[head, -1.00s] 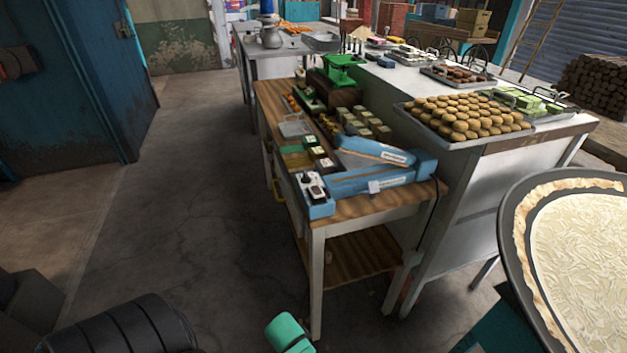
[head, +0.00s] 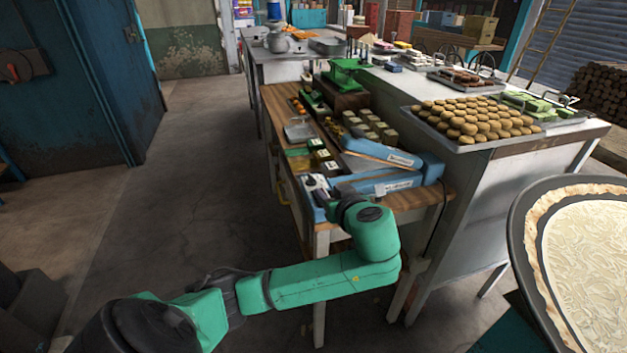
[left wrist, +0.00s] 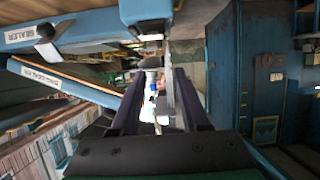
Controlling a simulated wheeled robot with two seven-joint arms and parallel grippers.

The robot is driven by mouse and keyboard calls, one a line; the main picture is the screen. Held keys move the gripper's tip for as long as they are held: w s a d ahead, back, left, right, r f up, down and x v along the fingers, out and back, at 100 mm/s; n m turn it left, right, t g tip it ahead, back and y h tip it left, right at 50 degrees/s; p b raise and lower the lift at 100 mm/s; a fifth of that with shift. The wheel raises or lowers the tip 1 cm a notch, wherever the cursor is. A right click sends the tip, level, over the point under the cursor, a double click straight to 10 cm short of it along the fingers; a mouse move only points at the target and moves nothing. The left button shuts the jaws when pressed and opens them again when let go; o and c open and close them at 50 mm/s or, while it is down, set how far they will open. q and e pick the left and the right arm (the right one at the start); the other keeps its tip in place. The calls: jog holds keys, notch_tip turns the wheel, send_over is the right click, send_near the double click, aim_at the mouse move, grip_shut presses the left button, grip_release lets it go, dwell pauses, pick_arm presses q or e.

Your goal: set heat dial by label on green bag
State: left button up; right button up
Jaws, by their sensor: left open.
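A blue sealer (head: 385,183) with a long hinged arm lies on the wooden work table. Its blue control box (head: 308,208) at the front left is mostly hidden behind my left wrist. In the left wrist view the sealer's labelled body (left wrist: 75,82) fills the left side. My left gripper (left wrist: 158,76) is open, its two dark fingers apart beside the sealer. A blue and black part (left wrist: 148,18) shows just above the fingertips; I cannot tell if it bears the dial. Small green packets (head: 297,152) lie behind the control box; I cannot make out a bag label. My right gripper is not in view.
The table (head: 425,198) also holds boxed goods (head: 372,130) and a green scale-like device (head: 345,70). A metal counter with a tray of cookies (head: 470,120) stands at right. A large round pan (head: 528,240) is in the right foreground.

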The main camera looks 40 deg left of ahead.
aim_at(312, 178)
pick_arm(q)
jog(key=p+x, duration=0.3)
jog(key=x, duration=1.1)
jog(key=shift+f, duration=0.2)
grip_shut()
